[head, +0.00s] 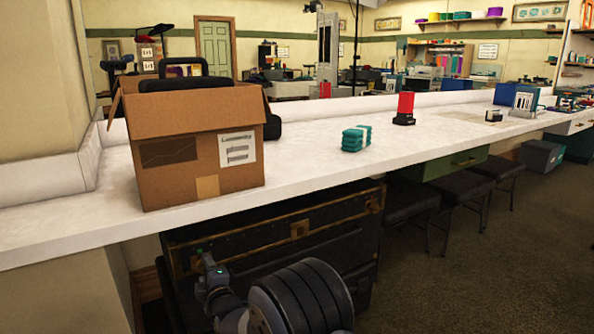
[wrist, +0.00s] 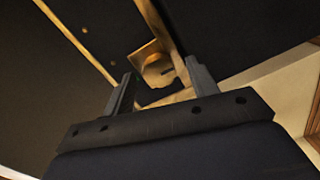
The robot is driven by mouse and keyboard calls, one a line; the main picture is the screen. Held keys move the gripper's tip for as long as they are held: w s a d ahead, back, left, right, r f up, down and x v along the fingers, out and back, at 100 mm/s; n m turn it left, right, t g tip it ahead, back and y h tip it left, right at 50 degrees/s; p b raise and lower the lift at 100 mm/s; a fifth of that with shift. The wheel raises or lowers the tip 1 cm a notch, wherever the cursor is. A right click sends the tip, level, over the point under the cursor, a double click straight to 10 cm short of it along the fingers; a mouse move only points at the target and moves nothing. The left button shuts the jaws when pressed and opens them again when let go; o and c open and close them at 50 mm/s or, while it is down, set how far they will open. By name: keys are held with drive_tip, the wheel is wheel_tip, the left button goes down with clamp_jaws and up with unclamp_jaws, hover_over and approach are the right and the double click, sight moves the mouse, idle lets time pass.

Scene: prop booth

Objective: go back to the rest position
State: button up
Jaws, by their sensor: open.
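My gripper (wrist: 158,84) shows in the wrist view with its two fingers apart and nothing between them. Beyond the fingers is the dark trunk (wrist: 220,35) with brass-coloured edging and a latch. In the head view my arm is at the bottom, low in front of the black trunk (head: 290,240) under the counter. The gripper's fingertips cannot be made out in the head view. I cannot tell how far the fingers are from the trunk.
A white counter (head: 310,178) runs across the view. On it are an open cardboard box (head: 185,180), a teal stack (head: 356,138) and a red object (head: 405,105). Black stools (head: 410,200) stand under the counter. Dark floor (head: 480,270) is clear at right.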

drive_tip(key=m+p, duration=0.1)
drive_tip(key=m, duration=0.9)
drive_tip(key=m+p, duration=0.1)
drive_tip(key=m, duration=0.4)
drive_tip(key=shift+s+d+m+y+p, duration=0.3)
drive_tip(key=shift+m+p, duration=0.05)
drive_tip(key=shift+m, duration=0.05)
idle(0.5)
